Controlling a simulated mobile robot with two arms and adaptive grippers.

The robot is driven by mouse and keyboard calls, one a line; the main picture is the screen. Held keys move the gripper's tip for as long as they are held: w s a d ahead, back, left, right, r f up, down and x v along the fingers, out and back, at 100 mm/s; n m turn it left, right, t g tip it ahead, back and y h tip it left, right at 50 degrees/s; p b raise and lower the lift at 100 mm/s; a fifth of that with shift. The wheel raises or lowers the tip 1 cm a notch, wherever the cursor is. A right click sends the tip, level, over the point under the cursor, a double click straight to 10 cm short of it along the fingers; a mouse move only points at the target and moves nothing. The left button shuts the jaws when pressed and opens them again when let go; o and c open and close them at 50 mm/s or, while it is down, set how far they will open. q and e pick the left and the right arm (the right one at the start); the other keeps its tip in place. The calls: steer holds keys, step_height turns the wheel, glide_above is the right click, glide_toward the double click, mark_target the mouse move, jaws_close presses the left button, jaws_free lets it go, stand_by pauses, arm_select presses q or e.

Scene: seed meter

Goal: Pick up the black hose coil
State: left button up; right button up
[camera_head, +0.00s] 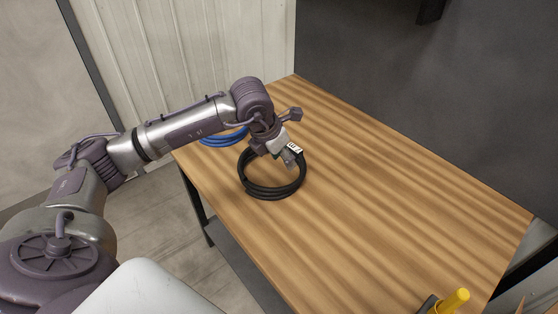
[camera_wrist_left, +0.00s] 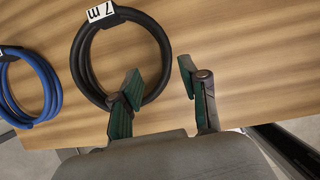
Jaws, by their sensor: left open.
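The black hose coil (camera_head: 271,193) lies on the wooden table and has a white tag (camera_head: 295,148). In the left wrist view the coil (camera_wrist_left: 79,62) is at the upper left, and its tag (camera_wrist_left: 100,12) reads "7 m". My left gripper (camera_head: 290,163) is over the coil's far right side in the head view. In the left wrist view the gripper (camera_wrist_left: 160,78) is open and empty. One finger overlaps the coil's lower right and hides a little of it; the other finger is outside the ring. I cannot tell whether they touch. My right gripper is not in view.
A blue hose coil (camera_head: 222,141) lies beside the black one at the table's left edge; it also shows in the left wrist view (camera_wrist_left: 45,88). A yellow-handled object (camera_head: 455,300) is at the near right edge. The wooden table (camera_head: 400,190) is clear to the right.

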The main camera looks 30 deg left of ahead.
mark_target(292, 180)
arm_select(q)
steer(key=shift+d+f+p, duration=0.2)
steer(key=shift+f+p, duration=0.2)
steer(key=shift+f, duration=0.8)
steer(key=x, duration=0.3)
steer(key=shift+w+f+p, duration=0.15)
steer(key=shift+w+p, duration=0.05)
steer(key=shift+p, duration=0.1)
steer(key=p+x, duration=0.1)
steer(key=x, duration=0.2)
steer(key=p+x, duration=0.1)
steer(key=x, duration=0.2)
steer(key=shift+d+f, duration=0.1)
steer(key=shift+f, duration=0.2)
steer(key=shift+w+f+p, duration=0.1)
steer(key=shift+f+p, duration=0.2)
jaws_close()
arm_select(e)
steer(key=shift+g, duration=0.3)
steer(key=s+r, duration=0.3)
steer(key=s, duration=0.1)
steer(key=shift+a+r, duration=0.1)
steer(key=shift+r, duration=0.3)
